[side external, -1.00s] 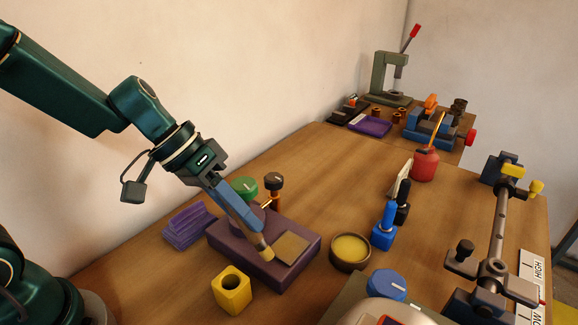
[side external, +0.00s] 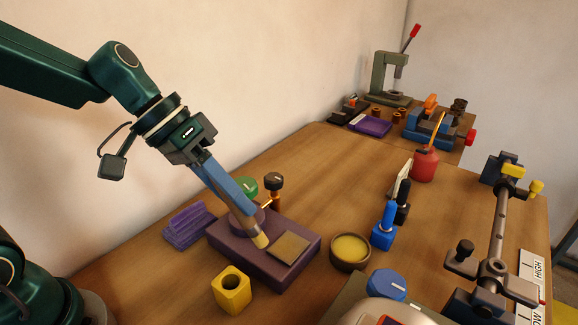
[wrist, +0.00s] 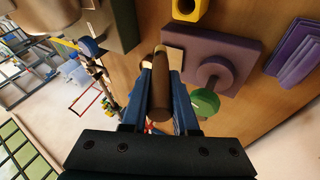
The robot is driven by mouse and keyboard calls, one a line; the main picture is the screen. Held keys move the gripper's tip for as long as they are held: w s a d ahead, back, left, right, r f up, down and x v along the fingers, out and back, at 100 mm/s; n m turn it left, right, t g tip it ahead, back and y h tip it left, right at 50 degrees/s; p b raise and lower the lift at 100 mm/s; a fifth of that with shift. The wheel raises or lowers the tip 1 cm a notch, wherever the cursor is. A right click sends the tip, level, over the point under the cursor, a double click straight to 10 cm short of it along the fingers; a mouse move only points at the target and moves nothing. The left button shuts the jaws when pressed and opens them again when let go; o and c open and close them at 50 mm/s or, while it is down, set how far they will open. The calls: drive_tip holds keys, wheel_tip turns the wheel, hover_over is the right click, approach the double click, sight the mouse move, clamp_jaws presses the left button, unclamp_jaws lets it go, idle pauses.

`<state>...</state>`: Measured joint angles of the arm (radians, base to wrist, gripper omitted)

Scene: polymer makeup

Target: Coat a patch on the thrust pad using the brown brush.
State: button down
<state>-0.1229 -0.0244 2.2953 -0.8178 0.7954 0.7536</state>
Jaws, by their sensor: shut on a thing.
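My gripper (side external: 246,208) has long blue fingers and is shut on the brown brush, which tilts down to the right. In the wrist view the brush's brown handle (wrist: 161,88) lies between the blue fingers. In the side view its pale tip (side external: 262,241) is just left of a tan square plate, apparently the thrust pad (side external: 291,246), set on a purple block (side external: 272,272). Whether the tip touches the block is unclear. In the wrist view the pad is mostly hidden behind the brush and fingers.
A round bowl of yellowish paste (side external: 350,247) stands right of the block. A yellow holder with a hole (side external: 231,288) is in front. Blue and black bottles (side external: 385,228) stand farther right.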

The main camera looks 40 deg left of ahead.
drive_tip(key=shift+r, duration=0.95)
drive_tip(key=shift+r, duration=1.5)
drive_tip(key=shift+w+d+f+t+y, duration=0.15)
drive_tip(key=shift+w+d+f+y, duration=0.2)
drive_tip(key=shift+d+f+y, duration=0.3)
drive_tip(key=shift+w+d+f+t+y, duration=0.15)
drive_tip(key=shift+w+d+f+y, duration=0.25)
drive_tip(key=shift+d, duration=0.4)
drive_tip(key=shift+r, duration=0.1)
